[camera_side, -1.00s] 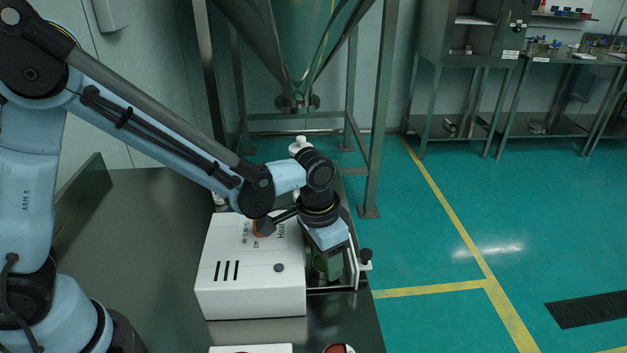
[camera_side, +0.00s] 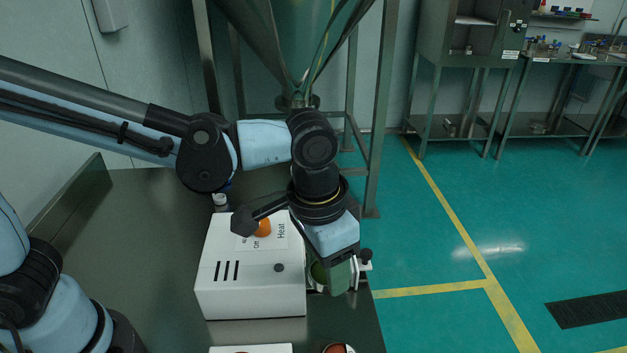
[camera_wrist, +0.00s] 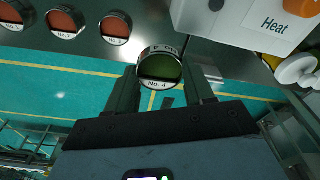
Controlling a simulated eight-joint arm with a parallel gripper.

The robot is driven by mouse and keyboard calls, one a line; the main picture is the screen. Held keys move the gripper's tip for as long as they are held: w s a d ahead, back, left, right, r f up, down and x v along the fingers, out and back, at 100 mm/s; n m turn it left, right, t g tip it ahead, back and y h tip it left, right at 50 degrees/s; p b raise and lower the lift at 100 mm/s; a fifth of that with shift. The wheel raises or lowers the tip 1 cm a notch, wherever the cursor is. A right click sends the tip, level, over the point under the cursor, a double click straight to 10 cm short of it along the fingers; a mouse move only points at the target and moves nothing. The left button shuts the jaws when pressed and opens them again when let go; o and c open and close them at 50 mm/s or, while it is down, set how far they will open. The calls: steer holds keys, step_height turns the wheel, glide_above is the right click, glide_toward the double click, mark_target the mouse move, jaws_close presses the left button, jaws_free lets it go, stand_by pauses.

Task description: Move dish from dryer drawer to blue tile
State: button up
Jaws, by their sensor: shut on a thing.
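A round metal dish (camera_wrist: 160,68) with green contents and a label reading about "No. 4" sits between the two fingers of my gripper (camera_wrist: 162,82) in the wrist view. In the side view my gripper (camera_side: 335,275) is just right of the white dryer box (camera_side: 250,285), over the drawer area. The dish's green part (camera_side: 318,272) shows beside the fingers there. The dryer drawer is mostly hidden behind my gripper; a black knob (camera_side: 366,256) on its right end shows. I cannot make out a blue tile in either view.
The dryer has an orange knob (camera_side: 264,227) and "Heat" lettering. Several dishes with reddish contents, including one (camera_wrist: 115,27), stand along the bench edge in the wrist view. A steel hopper frame (camera_side: 380,110) stands behind; bare bench lies left of the dryer.

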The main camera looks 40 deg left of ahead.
steer(key=shift+s+d+r, duration=0.4)
steer(key=shift+s+r, duration=0.05)
steer(key=shift+s, duration=0.05)
steer(key=shift+s+r, duration=0.1)
steer(key=shift+r, duration=0.3)
step_height(320, 180, up, 4)
steer(key=shift+r, duration=0.25)
steer(key=w+a+n+y, duration=0.1)
steer(key=w+a+n, duration=0.35)
steer(key=a, duration=0.85)
steer(key=w+a+n, duration=0.4)
steer(key=w+a, duration=0.1)
steer(key=a, duration=0.9)
steer(key=shift+w+f, duration=0.1)
steer(key=shift+f, duration=8.25)
steer(key=shift+f, duration=0.1)
